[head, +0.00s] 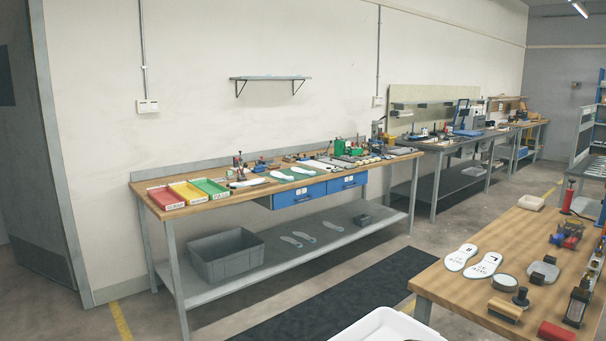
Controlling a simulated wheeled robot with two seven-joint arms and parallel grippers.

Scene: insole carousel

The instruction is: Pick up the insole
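Two white insoles with dark lettering lie side by side on the wooden table at the right; the left one (460,257) is marked R or similar, and the other (484,265) is nearer to me. On the long bench, pale insole shapes (281,176) lie on and beside a green mat. More pale insole shapes (304,237) lie on that bench's lower shelf. Which insole the task means cannot be told. Neither of my grippers is in view.
The long bench (160,214) carries red, yellow and green trays (187,192) and several tools. A grey bin (226,258) stands on its shelf. Tools crowd the right table's (450,284) right side. A white container (384,325) is at the bottom edge. A black floor mat (325,300) lies clear between.

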